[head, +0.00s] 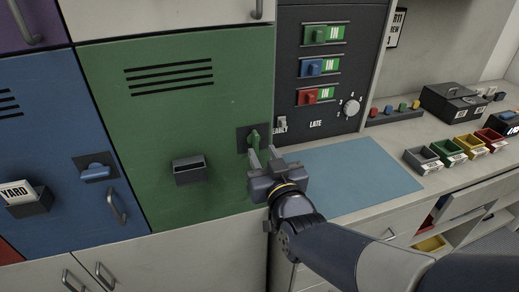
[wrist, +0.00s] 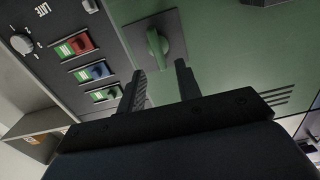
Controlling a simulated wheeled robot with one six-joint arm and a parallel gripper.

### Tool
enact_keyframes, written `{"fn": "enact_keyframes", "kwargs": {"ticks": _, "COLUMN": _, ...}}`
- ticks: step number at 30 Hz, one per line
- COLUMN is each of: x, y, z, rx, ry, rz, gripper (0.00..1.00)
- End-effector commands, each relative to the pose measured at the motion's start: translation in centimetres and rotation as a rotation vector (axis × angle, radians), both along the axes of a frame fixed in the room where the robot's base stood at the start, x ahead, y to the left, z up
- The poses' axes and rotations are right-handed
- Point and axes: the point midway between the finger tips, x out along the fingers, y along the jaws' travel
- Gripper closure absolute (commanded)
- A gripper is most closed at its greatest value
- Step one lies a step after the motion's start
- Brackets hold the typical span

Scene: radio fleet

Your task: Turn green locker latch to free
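The green locker door (head: 190,100) is closed and fills the left middle of the head view. Its green latch (head: 254,138) sits on a dark square plate at the door's right edge, its handle roughly upright in the head view. In the wrist view the latch (wrist: 156,42) shows beyond the fingertips, nearer the left finger. My gripper (head: 262,158) is open and empty, just in front of and below the latch. It also shows in the wrist view (wrist: 160,70), with a wide gap between the fingers. Contact with the latch cannot be told.
A dark empty holder (head: 189,170) juts from the green door, left of my gripper. A blue locker (head: 60,130) with its own latch is further left. A black panel (head: 325,70) with coloured sliders and a knob is to the right. A blue mat (head: 358,178) lies clear on the counter.

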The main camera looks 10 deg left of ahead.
Motion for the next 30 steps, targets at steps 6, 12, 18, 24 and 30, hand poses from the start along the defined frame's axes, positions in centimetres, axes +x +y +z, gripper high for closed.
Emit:
{"fn": "enact_keyframes", "kwargs": {"ticks": 6, "x": -2.9, "y": -1.7, "z": -0.1, "rx": 0.002, "ry": -0.001, "rz": 0.000, "gripper": 0.67}}
{"fn": "enact_keyframes", "kwargs": {"ticks": 12, "x": -4.4, "y": -2.7, "z": 0.0, "rx": 0.002, "ry": -0.002, "rz": 0.001, "gripper": 0.67}}
{"fn": "enact_keyframes", "kwargs": {"ticks": 18, "x": -5.0, "y": -3.0, "z": 0.0, "rx": 0.000, "ry": 0.000, "rz": 0.000, "gripper": 0.67}}
{"fn": "enact_keyframes", "kwargs": {"ticks": 24, "x": -5.0, "y": -3.1, "z": 0.0, "rx": 0.000, "ry": 0.000, "rz": -0.001, "gripper": 0.67}}
{"fn": "enact_keyframes", "kwargs": {"ticks": 30, "x": -5.0, "y": -3.0, "z": 0.0, "rx": 0.000, "ry": 0.000, "rz": -0.001, "gripper": 0.67}}
